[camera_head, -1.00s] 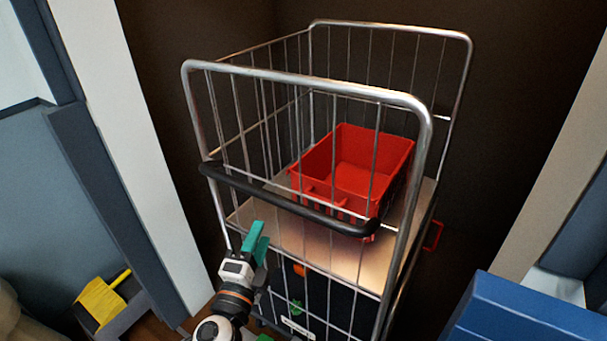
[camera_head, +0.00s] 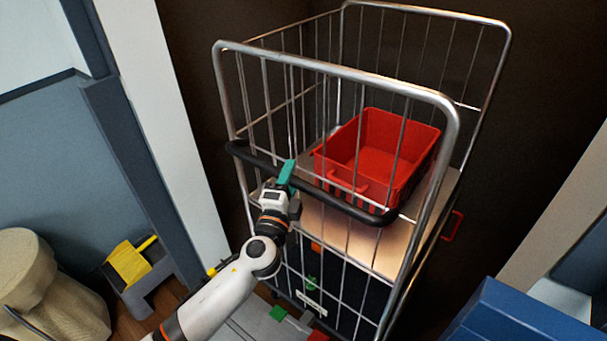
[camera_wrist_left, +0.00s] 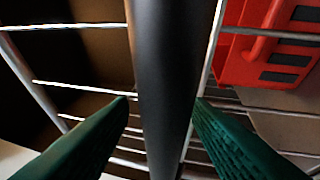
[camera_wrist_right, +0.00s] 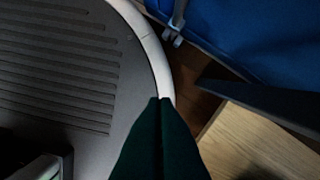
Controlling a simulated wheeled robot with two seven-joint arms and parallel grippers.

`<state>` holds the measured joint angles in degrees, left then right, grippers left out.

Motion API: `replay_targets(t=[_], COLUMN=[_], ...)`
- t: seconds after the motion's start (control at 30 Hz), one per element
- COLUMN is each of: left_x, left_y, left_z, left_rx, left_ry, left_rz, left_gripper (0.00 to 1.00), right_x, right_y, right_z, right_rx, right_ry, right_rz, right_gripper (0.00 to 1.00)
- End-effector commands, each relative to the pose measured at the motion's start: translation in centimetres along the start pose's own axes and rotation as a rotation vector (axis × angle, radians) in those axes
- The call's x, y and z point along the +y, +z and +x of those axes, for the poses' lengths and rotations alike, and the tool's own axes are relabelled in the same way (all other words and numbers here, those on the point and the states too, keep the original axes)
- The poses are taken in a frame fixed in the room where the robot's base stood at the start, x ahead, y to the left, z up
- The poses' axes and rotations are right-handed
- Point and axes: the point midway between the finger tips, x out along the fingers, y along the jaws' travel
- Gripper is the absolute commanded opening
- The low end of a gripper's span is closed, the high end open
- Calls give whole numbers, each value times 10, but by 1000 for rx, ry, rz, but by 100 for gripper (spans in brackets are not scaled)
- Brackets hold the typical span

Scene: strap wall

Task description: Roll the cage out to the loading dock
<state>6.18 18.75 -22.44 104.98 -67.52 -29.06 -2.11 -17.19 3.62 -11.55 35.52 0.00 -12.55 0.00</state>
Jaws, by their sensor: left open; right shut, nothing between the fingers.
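The wire cage (camera_head: 335,62) with silver tube frame stands in a dark recess. Its black push bar (camera_head: 345,206) crosses the near side. A red crate (camera_head: 375,150) sits on the cage's metal shelf (camera_head: 345,240). My left gripper (camera_head: 287,172), with green fingers, is at the push bar, left of its middle. In the left wrist view the bar (camera_wrist_left: 165,80) runs between the two open fingers (camera_wrist_left: 165,105), which stand apart on either side of it. My right gripper (camera_wrist_right: 160,105) is shut and empty, pointing down over my grey base; it is out of the head view.
Pale wall edges (camera_head: 165,130) flank the recess. A blue box (camera_head: 520,315) stands at the lower right. A beige sack-like bin (camera_head: 45,290) and a grey stool with a yellow item (camera_head: 130,262) are at the lower left. A red handle (camera_head: 452,226) shows at the cage's right side.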

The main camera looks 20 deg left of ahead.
Motion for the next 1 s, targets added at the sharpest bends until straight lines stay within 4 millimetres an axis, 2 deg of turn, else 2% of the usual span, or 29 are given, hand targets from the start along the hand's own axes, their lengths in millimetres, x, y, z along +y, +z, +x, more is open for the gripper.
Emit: replay_targets(t=[0.3, 0.6, 0.77, 1.0], left_x=[0, 1, 1, -3], left_y=[0, 0, 0, 8], left_z=[3, 3, 4, 27], left_rx=[0, 0, 0, 2], left_ry=[-1, 1, 3, 10], left_rz=[-1, -1, -1, -3], left_gripper=[44, 0, 0, 0], right_x=[-2, -2, -2, -3], right_y=[-1, -2, -2, 1], right_z=[-1, -1, 0, 11], right_rx=[2, 4, 4, -1], right_ry=[-3, -2, -3, -4], right_rz=[2, 2, 2, 2], right_gripper=[0, 0, 0, 0])
